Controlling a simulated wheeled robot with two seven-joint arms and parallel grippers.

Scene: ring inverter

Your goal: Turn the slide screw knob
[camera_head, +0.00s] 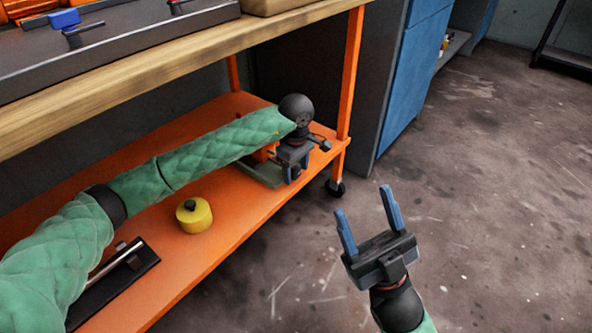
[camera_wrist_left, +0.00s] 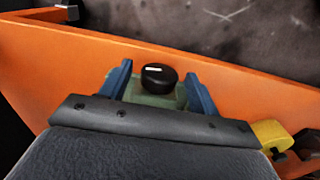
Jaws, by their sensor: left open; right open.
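A round black knob (camera_wrist_left: 159,77) with a white mark sits on a pale green base (camera_wrist_left: 150,98) in the left wrist view. In the head view the green base (camera_head: 258,173) lies on the orange lower shelf, and my left gripper hides the knob. My left gripper (camera_head: 294,173) is open, reaching down over the base near the shelf's right end. In the left wrist view its blue fingers (camera_wrist_left: 160,72) appear on either side of the knob; contact cannot be told. My right gripper (camera_head: 362,201) is open and empty, off the shelf over the floor.
The orange shelf (camera_head: 229,219) bears a yellow round object (camera_head: 194,215) and a black tray (camera_head: 118,287) to the left. A wooden worktop (camera_head: 170,65) overhangs the shelf. An orange post (camera_head: 349,75) stands beyond my left gripper. The floor at right is clear.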

